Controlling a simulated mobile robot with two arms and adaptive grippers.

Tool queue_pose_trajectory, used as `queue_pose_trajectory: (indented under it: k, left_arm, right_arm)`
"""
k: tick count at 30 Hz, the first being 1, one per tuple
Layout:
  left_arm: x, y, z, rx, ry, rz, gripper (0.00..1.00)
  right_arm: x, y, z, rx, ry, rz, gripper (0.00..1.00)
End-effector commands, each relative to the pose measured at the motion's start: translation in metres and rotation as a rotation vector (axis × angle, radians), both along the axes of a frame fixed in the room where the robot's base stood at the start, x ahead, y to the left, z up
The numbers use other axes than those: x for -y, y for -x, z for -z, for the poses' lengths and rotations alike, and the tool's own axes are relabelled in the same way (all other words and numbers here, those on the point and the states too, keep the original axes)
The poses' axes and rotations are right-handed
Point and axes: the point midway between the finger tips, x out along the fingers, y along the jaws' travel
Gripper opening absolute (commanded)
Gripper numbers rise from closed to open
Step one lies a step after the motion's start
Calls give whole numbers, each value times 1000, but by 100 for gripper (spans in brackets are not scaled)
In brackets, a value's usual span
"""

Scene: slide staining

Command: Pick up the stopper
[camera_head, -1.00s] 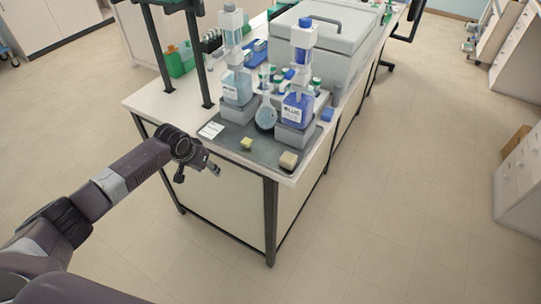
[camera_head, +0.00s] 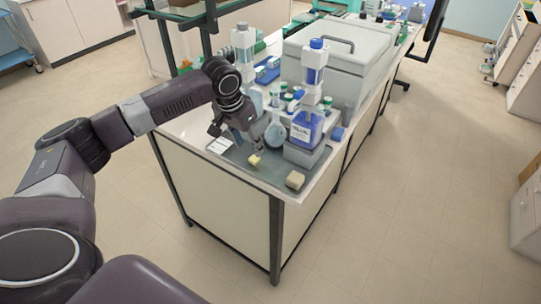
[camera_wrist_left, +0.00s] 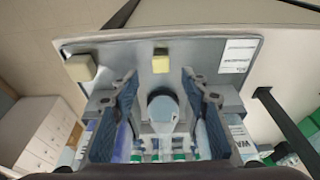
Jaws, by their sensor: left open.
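A small pale yellow block (camera_head: 255,160), which looks like the stopper, lies on the grey tray (camera_head: 272,178) at the front of the bench. It also shows in the left wrist view (camera_wrist_left: 160,61), just beyond the fingertips and between their lines. My left gripper (camera_wrist_left: 160,82) is open and empty above the tray, its fingers apart on both sides of a round flask (camera_wrist_left: 163,105) seen lower down. In the head view the left gripper (camera_head: 238,140) is just behind the yellow block, apart from it. My right gripper is not in view.
A larger beige block (camera_head: 295,180) lies at the tray's right front corner. A white label card (camera_head: 220,145) lies left. A grey lidded box (camera_head: 335,60) stands behind.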

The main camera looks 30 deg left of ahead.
Motion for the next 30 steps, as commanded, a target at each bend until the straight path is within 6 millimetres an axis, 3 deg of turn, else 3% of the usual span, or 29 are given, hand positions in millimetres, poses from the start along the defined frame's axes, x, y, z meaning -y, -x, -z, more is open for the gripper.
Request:
queue_pose_trajectory:
  k: [3,6,13,17,21,28,30]
  left_arm:
    - [-1,1,5,-8,-1,-2,42]
    - [0,-3,16,-8,-1,-1,42]
    - [0,-15,39,-8,-1,-2,42]
    - [0,-21,57,-8,-1,-2,42]
    - [0,-25,69,-5,-1,0,42]
    - [0,-25,71,-4,-2,-1,42]
    - [0,-25,71,-4,-2,-1,35]
  right_arm:
    - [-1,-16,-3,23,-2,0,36]
    - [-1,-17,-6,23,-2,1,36]
    - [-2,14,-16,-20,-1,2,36]
    - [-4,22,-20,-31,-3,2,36]
    - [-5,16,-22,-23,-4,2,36]
    - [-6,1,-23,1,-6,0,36]
    - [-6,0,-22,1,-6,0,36]
